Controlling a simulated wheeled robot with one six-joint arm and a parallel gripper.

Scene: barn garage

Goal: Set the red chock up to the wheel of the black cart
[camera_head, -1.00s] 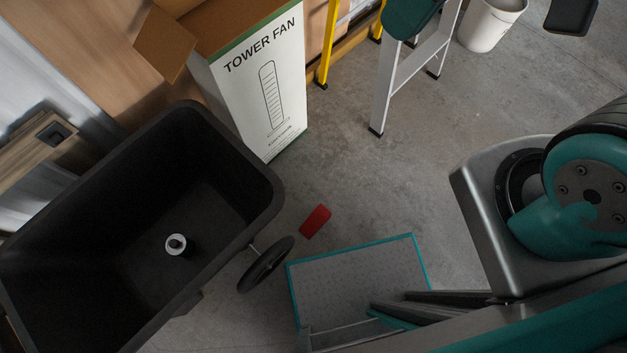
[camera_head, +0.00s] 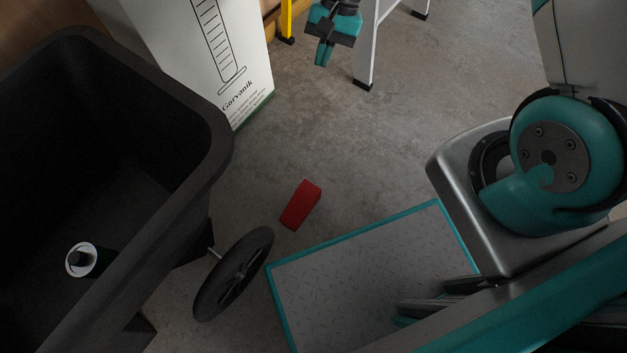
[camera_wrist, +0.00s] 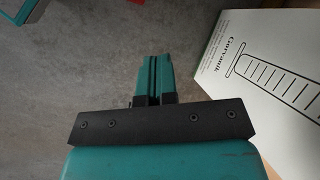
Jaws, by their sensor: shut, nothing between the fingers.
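The red chock (camera_head: 301,205) lies on the concrete floor in the head view, to the upper right of the wheel (camera_head: 234,274) of the black cart (camera_head: 176,187). A gap of bare floor separates chock and wheel. My gripper (camera_head: 322,60) is high in the head view, above the floor and well apart from the chock. In the wrist view my gripper (camera_wrist: 155,62) has its teal fingers together with nothing between them.
The white tower fan box (camera_head: 205,60) stands behind the cart and also shows in the wrist view (camera_wrist: 262,75). A ladder leg (camera_head: 372,50) stands behind my gripper. A black-and-white cylinder (camera_head: 84,260) is inside the cart. Floor around the chock is clear.

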